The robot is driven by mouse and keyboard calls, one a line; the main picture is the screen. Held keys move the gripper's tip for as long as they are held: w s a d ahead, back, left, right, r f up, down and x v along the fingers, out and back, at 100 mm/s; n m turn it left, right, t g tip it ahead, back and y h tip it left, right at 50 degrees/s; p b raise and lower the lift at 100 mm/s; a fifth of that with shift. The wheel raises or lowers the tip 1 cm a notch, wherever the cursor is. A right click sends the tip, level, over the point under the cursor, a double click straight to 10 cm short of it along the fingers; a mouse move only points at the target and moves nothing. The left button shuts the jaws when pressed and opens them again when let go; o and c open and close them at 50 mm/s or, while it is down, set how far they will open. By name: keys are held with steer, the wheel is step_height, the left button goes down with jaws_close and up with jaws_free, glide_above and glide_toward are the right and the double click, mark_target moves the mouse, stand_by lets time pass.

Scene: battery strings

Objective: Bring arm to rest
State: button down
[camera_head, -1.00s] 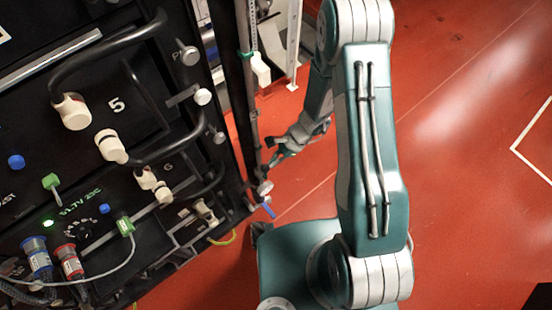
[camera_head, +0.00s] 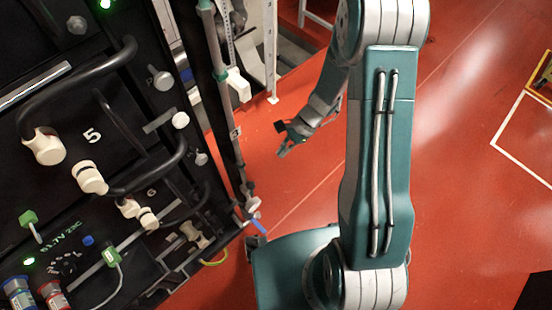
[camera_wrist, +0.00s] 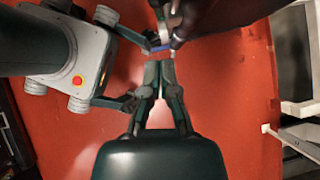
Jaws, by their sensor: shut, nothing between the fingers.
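My gripper (camera_head: 284,150) hangs at the end of my arm over the red floor, right of the black battery rack (camera_head: 105,165) and apart from it. In the wrist view my gripper (camera_wrist: 158,64) points away with its fingertips together and nothing between them. A small blue piece (camera_wrist: 163,47) shows just beyond the fingertips, at the edge of a dark structure. In the head view my arm is bent, with its upper link upright on the right of the rack.
The rack carries black cables with white plugs (camera_head: 45,147), green clips (camera_head: 112,257) and blue knobs. A vertical pole with a white block (camera_head: 238,84) stands at its right edge. Pale shelving (camera_head: 270,45) is behind. The red floor (camera_head: 460,170) on the right is clear.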

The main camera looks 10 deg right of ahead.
steer(key=s+d+r+n+t+h, duration=0.1)
steer(key=d+r+n+h, duration=0.15)
steer(key=r, duration=0.65)
steer(key=s+d+r+n+t+h, duration=0.15)
steer(key=r+n, duration=0.25)
steer(key=r, duration=0.5)
steer(key=s+d+r+n+t+h, duration=0.2)
steer(key=s+r+n+t, duration=0.4)
steer(key=s+r, duration=0.5)
step_height(320, 180, up, 3)
steer(key=shift+d+f+n+h, duration=0.15)
steer(key=shift+d+n+h, duration=0.2)
steer(key=shift+h, duration=0.35)
